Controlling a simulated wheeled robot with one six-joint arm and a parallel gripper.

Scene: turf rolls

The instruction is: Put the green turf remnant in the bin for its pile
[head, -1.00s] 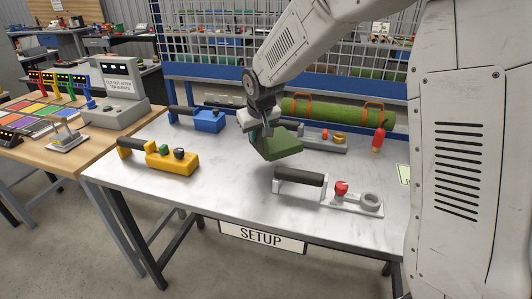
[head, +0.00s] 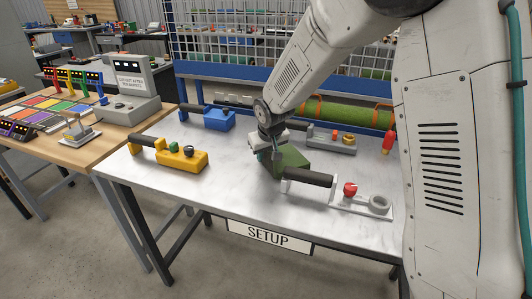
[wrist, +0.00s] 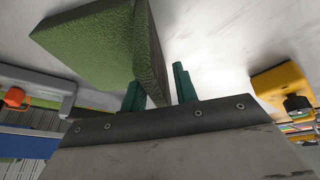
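The green turf remnant (head: 292,160) is a thick, textured green slab above the grey SETUP table, tilted, behind a black-handled tool. It fills the upper left of the wrist view (wrist: 90,40). My gripper (head: 275,156) is at its left edge in the head view. In the wrist view, the dark green fingers (wrist: 160,90) are on either side of the slab's near edge, and I take them as shut on it. A narrow gap seems to show by the right finger. I cannot make out which container is the bin for its pile.
The SETUP table (head: 235,190) holds a yellow tool (head: 182,158), a blue tool (head: 207,118), a grey tool (head: 330,138) and a black-handled white tool (head: 340,190). A green roll (head: 345,112) lies behind. A wooden bench (head: 90,155) at left carries coloured squares and a terminal (head: 128,90).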

